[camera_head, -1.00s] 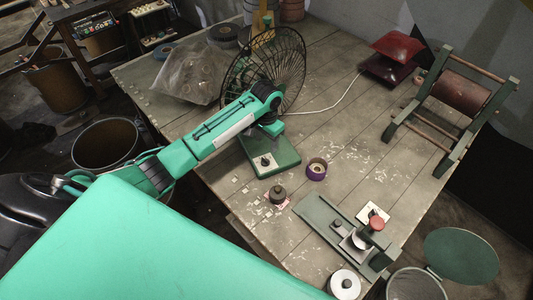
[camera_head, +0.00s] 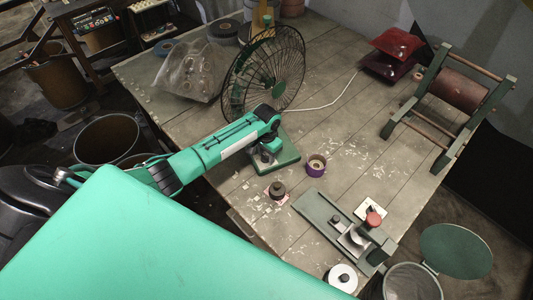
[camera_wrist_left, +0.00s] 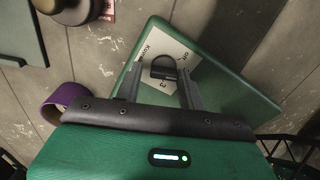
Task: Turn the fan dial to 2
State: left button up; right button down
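The fan (camera_head: 285,75) has a black wire cage and stands on a green base (camera_head: 291,172) on the table. In the left wrist view the base (camera_wrist_left: 235,85) shows a pale label plate (camera_wrist_left: 180,52) with a round black dial (camera_wrist_left: 163,68); its printed marks are partly hidden and hard to read. My left gripper (camera_wrist_left: 159,70) is open above the base. Its two grey fingers are on either side of the dial, with gaps visible. In the head view the gripper (camera_head: 266,158) covers much of the plate. My right gripper is not in view.
A purple tape roll (camera_head: 316,166) and a dark round weight (camera_head: 277,189) stand near the base. A green tape device (camera_head: 325,212) lies to the front right, and a roller frame (camera_head: 455,95) stands at the back right. A plastic bag (camera_head: 190,70) lies left of the fan.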

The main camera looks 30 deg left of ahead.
pick_arm(q)
jog(key=c, duration=0.5)
jog(key=shift+o, duration=0.2)
dwell(0.8)
jog(key=o, duration=0.9)
jog(key=shift+d, duration=0.1)
jog(key=shift+o, duration=0.2)
jog(key=shift+r, duration=0.1)
notch_tip(320, 180, up, 14)
jog(key=b, duration=0.3)
